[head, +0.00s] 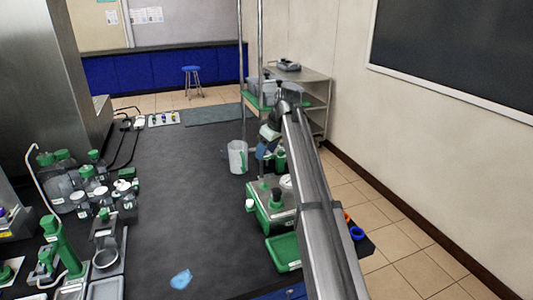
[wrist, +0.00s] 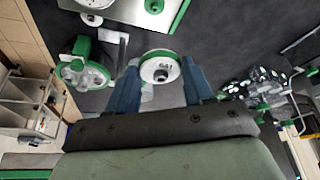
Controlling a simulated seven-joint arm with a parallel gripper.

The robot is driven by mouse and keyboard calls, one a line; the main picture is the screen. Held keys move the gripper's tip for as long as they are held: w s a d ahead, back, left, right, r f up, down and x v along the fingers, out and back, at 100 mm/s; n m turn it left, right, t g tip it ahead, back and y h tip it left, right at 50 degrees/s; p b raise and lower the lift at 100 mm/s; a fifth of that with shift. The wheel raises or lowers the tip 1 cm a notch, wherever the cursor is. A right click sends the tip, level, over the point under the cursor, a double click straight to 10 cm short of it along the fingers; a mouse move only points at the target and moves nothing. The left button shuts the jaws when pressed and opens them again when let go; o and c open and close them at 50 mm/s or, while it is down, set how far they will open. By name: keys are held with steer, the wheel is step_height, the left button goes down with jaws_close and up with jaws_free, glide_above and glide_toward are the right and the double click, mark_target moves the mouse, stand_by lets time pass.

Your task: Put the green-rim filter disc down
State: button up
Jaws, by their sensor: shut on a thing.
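The green-rim filter disc (wrist: 160,68), white with a green edge, sits between the blue fingertips of my gripper (wrist: 158,78) in the wrist view. My gripper is shut on it. In the head view my gripper (head: 268,142) is over the right part of the dark bench, just right of a white beaker (head: 238,157). I cannot make out the disc in the head view, and my arm hides part of the area behind it.
A green-and-white device (head: 262,218) and a green tray (head: 283,252) stand at the bench's right edge, partly behind my arm. Several green-capped bottles (head: 88,172) crowd the left. A blue patch (head: 181,279) lies near the front. The middle of the bench (head: 180,205) is clear.

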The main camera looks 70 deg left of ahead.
steer(key=shift+r, duration=0.35)
stand_by(0.3)
